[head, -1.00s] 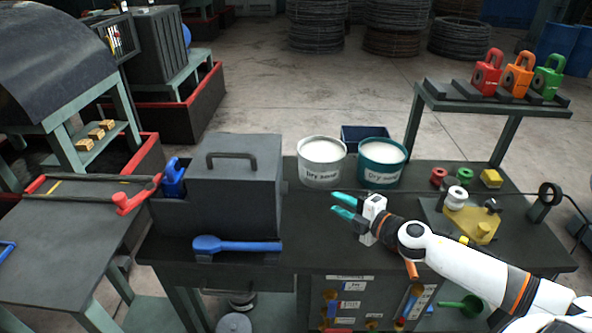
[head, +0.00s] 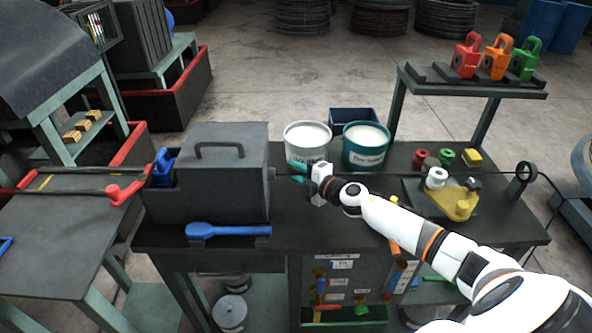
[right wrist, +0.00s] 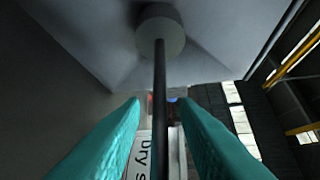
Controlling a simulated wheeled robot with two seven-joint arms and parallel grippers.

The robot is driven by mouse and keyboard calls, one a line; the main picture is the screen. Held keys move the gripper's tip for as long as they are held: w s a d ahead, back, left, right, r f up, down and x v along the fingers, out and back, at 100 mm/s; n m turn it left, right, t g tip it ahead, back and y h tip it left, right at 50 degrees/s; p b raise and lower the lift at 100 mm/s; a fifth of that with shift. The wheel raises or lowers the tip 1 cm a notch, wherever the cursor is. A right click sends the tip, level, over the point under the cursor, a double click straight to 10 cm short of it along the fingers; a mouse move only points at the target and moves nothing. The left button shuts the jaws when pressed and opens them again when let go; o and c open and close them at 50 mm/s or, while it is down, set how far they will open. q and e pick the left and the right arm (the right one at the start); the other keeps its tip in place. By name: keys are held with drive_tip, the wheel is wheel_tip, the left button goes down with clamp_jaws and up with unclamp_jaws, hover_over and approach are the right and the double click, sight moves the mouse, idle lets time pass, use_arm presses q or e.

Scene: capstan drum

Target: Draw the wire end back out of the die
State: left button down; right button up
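The dark wire (right wrist: 160,85) runs straight out of a round grey fitting, seemingly the die (right wrist: 160,32), on the face of the dark box (head: 235,175). My right gripper (head: 293,172) has teal fingers and points left at the box's right side, close to that fitting. In the right wrist view, the fingers (right wrist: 158,125) are open, one on each side of the wire, with a gap on both sides. In the head view the arm hides part of the wire. The wire's end inside the box is hidden. My left gripper is not in view.
A white tub (head: 308,138) and a teal tub (head: 366,148) stand behind the gripper. A yellow plate with rollers (head: 447,203) and a wire guide ring (head: 525,172) are at right. A blue-handled tool (head: 228,230) lies in front of the box. The rack (head: 475,88) holds coloured blocks.

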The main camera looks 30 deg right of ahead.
drive_tip(key=shift+w+a+f, duration=0.1)
drive_tip(key=shift+w, duration=0.15)
clamp_jaws()
drive_tip(key=shift+s, duration=0.1)
